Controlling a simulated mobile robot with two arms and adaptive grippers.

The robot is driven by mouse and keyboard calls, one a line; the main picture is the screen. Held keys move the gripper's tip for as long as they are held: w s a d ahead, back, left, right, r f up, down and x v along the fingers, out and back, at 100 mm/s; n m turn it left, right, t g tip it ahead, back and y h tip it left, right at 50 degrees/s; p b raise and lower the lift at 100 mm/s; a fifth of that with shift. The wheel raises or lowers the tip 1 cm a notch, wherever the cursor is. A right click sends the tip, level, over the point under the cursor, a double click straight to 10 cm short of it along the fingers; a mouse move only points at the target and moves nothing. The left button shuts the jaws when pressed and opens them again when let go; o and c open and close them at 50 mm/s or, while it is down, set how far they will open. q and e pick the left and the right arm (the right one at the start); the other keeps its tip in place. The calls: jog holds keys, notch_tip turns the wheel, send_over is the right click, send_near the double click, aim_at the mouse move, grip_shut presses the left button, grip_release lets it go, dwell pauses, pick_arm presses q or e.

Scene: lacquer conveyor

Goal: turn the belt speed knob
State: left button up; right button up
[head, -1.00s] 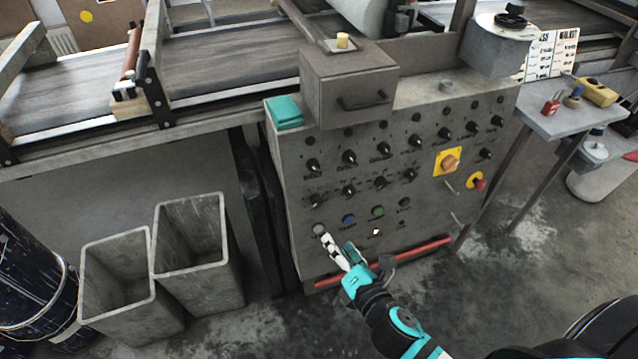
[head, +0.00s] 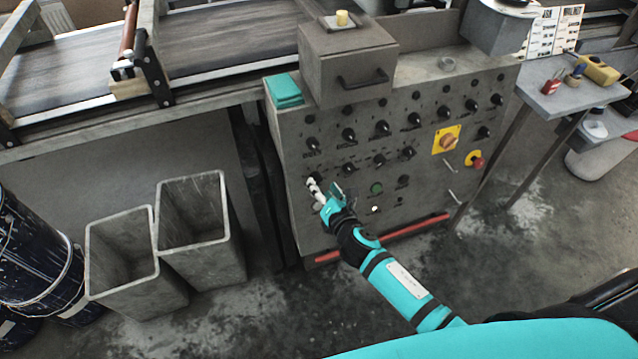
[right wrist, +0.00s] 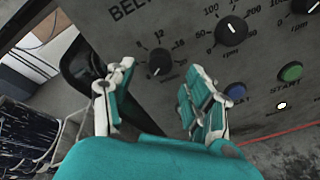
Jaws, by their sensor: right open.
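The belt speed knob (right wrist: 160,62) is a small black dial with a white pointer line, under a partly cut-off "BEL" label with a number scale. It sits on the grey control panel (head: 292,215). My right gripper (head: 325,189) is open in front of the panel's lower left knobs. In the right wrist view my right gripper (right wrist: 150,82) has its two teal-and-white fingers spread, with the knob between and beyond their tips. The fingers look apart from the knob. In the head view the knob is mostly hidden behind the fingers. My left gripper is not in view.
An rpm knob (right wrist: 231,30), a blue button (right wrist: 235,92) and a green start button (right wrist: 290,72) are close right of the knob. A yellow-backed rotary switch (head: 447,140) and a red emergency button (head: 475,160) are farther right. Two grey bins (head: 218,245) stand left.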

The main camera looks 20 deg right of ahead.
aim_at(317, 180)
jog(key=shift+x, duration=1.5)
jog(key=shift+c, duration=0.2)
grip_shut()
